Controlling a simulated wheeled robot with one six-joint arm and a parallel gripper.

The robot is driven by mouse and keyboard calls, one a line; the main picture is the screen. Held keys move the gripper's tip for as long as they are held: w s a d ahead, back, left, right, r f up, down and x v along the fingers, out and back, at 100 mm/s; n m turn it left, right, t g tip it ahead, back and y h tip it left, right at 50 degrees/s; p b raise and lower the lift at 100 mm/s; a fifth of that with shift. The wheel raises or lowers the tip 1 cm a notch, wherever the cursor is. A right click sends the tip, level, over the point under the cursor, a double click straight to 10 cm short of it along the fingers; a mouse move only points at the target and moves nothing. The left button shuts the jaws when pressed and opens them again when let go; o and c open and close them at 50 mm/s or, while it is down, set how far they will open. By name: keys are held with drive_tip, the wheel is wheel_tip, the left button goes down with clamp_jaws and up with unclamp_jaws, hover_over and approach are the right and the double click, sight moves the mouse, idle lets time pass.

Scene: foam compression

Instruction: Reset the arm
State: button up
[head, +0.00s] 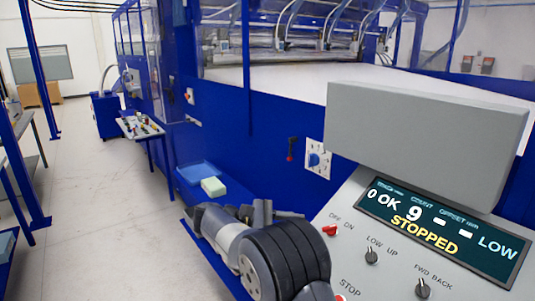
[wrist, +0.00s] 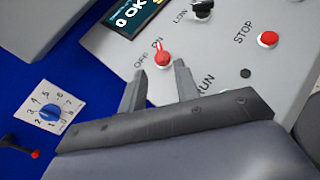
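My gripper (head: 258,210) is at the end of my arm, left of the grey control panel (head: 375,245) in the head view. In the wrist view my gripper (wrist: 160,72) has its two grey fingers apart, with bare panel showing between them; it is open and empty. The red OFF/ON switch (wrist: 162,55) shows just beyond the fingertips in that view. In the head view the switch (head: 330,230) is right of the fingers, apart from them.
The panel display (head: 440,232) reads "STOPPED", "LOW" and a 9. A red STOP button (wrist: 267,39), black knobs (head: 372,255) and a blue numbered dial (wrist: 50,114) are close by. A pale foam block (head: 213,187) lies on a blue ledge. Open floor (head: 110,220) lies left.

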sight(330, 226)
drive_tip(key=shift+d+f+b, duration=0.3)
drive_tip(key=shift+d+b, duration=0.2)
drive_tip(key=shift+b, duration=0.35)
drive_tip(key=d+p, duration=0.1)
drive_tip(key=d, duration=0.5)
drive_tip(key=shift+d, duration=0.4)
drive_tip(key=shift+w+d+f, duration=0.1)
drive_tip(key=shift+d, duration=0.65)
